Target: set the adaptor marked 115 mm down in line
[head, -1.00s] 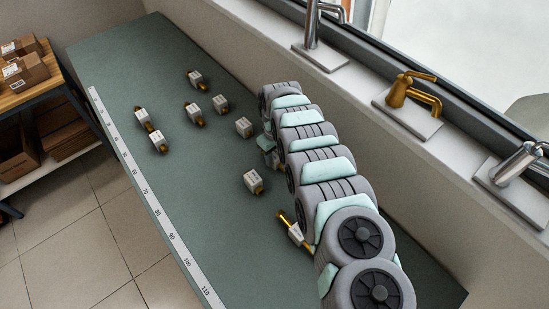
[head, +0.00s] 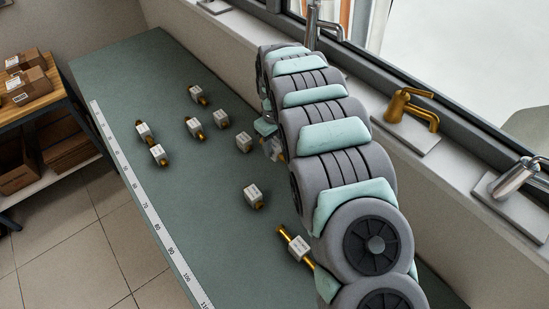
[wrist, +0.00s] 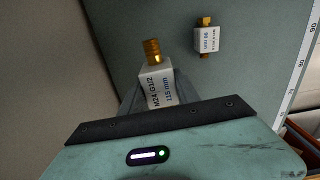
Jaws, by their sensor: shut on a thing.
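The adaptor marked 115 mm (wrist: 157,86) is a white block with dark and blue lettering and a brass threaded end toward the top of the wrist view. My gripper (wrist: 150,98) is shut on its block. In the head view my gripper (head: 268,133) is mostly hidden behind my arm. Part of the held adaptor (head: 272,149) shows there with a bit of brass, over the back half of the green bench (head: 190,160). I cannot tell whether it touches the bench.
Several white-and-brass adaptors lie on the bench, including a nearer one (head: 253,194) and a long one (head: 299,246) by my arm. A number strip (head: 145,200) runs along one edge. A window ledge with taps (head: 408,112) borders the other.

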